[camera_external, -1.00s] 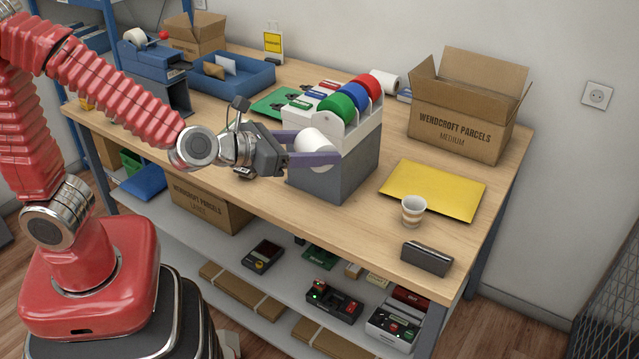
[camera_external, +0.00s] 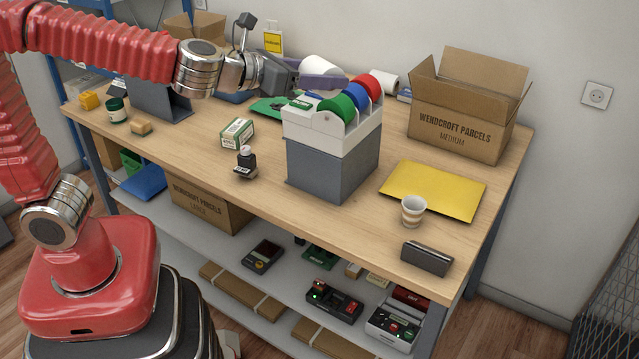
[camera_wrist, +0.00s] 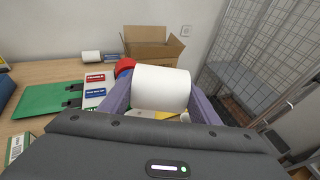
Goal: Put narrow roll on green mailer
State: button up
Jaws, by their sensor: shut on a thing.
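My gripper (camera_external: 323,76), with purple fingers, is shut on a white roll (camera_external: 314,66). The roll lies crosswise between the fingers in the wrist view (camera_wrist: 160,87). It is held in the air above the back of the counter, near the label dispenser. The green mailer (camera_external: 268,108) lies flat on the counter, left of the dispenser and partly hidden by it. In the wrist view the green mailer (camera_wrist: 45,101) is to the left of the held roll, with dark pieces at its right edge. Another white roll (camera_external: 383,82) lies at the back of the counter.
The grey and white dispenser (camera_external: 330,165) holds green, blue and red rolls. A small green-and-white box (camera_external: 237,132) and a black stamp (camera_external: 246,163) stand to its left. A yellow mailer (camera_external: 432,190), a cup (camera_external: 413,211) and an open carton (camera_external: 460,120) are to its right.

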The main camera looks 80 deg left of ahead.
jog(key=w+a+n+g+y, duration=0.2)
jog(key=a, duration=0.9)
jog(key=w+a+n+g+y, duration=0.1)
jog(key=w+a+n+y, duration=0.15)
jog(key=a, duration=0.95)
jog(key=s+a+n+g+y, duration=0.2)
jog(key=s+a+g, duration=0.15)
jog(key=a, duration=0.85)
jog(key=s+a+n+g+y, duration=0.1)
jog(key=s+a+n+g, duration=0.2)
jog(key=a, duration=0.9)
notch_tip(320, 180, down, 19)
jog(key=t, duration=0.2)
jog(key=shift+s+d+r+m, duration=0.2)
jog(key=shift+d+m, duration=0.15)
jog(key=shift+d, duration=0.05)
jog(key=shift+f, duration=3.1)
jog(key=shift+f, duration=1.9)
